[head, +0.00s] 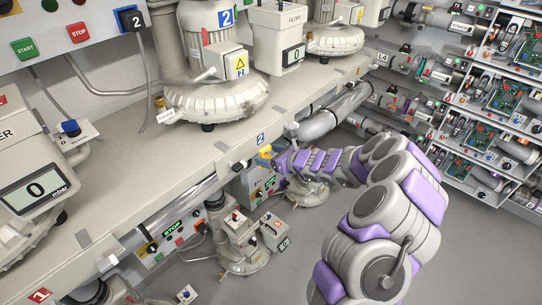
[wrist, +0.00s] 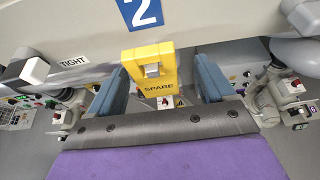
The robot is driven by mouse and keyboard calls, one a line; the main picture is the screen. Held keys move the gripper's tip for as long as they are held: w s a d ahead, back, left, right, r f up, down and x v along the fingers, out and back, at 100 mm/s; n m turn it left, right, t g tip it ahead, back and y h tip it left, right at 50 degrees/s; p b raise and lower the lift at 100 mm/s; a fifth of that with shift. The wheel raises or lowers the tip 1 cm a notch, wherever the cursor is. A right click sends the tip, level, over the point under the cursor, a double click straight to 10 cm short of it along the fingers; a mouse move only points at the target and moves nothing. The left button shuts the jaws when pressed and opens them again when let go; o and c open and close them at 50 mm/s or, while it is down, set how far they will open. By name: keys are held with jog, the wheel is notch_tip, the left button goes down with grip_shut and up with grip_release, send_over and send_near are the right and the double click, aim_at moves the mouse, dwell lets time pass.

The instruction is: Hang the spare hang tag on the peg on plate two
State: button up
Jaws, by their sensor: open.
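The spare hang tag (wrist: 158,88) is yellow and marked SPARE. In the wrist view it stands upright between the two blue fingers of my gripper (wrist: 160,72), with a gap on each side. My gripper is open. A small grey peg end (wrist: 152,70) shows in the tag's upper part; how far it passes through is hidden. The blue plate two (wrist: 143,12) is just above the tag. In the head view the yellow tag (head: 265,152) is at the bench's front edge, below the small blue plate (head: 261,139), with my gripper (head: 274,158) beside it.
The pale bench (head: 130,190) runs along the left, carrying blower machines (head: 215,95). A TIGHT label (wrist: 74,61) and a grey fitting (wrist: 28,65) are left of the tag. Shelves (head: 500,110) stand at the right.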

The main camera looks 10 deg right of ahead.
jog(key=p+v, duration=0.2)
jog(key=v, duration=1.5)
jog(key=s+a+r+n+g+y+b, duration=0.1)
jog(key=s+a+r+n+g, duration=0.15)
jog(key=a+n, duration=0.35)
jog(key=s+a+r+n+g+y+b, duration=0.1)
jog(key=s+a+r+n+g+y, duration=0.2)
jog(key=a, duration=0.5)
jog(key=s+a+n+g+h+b, duration=0.1)
jog(key=s+a+n+g, duration=0.1)
jog(key=s+a+n, duration=0.3)
jog(key=s+a+n+g+h, duration=0.1)
jog(key=s+a+n+g, duration=0.1)
jog(key=s+n, duration=0.35)
jog(key=s+f+n+g+h+b, duration=0.2)
jog(key=s+n+h, duration=0.2)
jog(key=s, duration=0.8)
jog(key=s+d+f+n+g+h+b, duration=0.1)
jog(key=s+d+n+h, duration=0.4)
jog(key=s+d, duration=0.5)
jog(key=shift+s+f+h+b, duration=0.2)
jog(key=shift+s+h+b, duration=0.1)
jog(key=shift+h, duration=0.2)
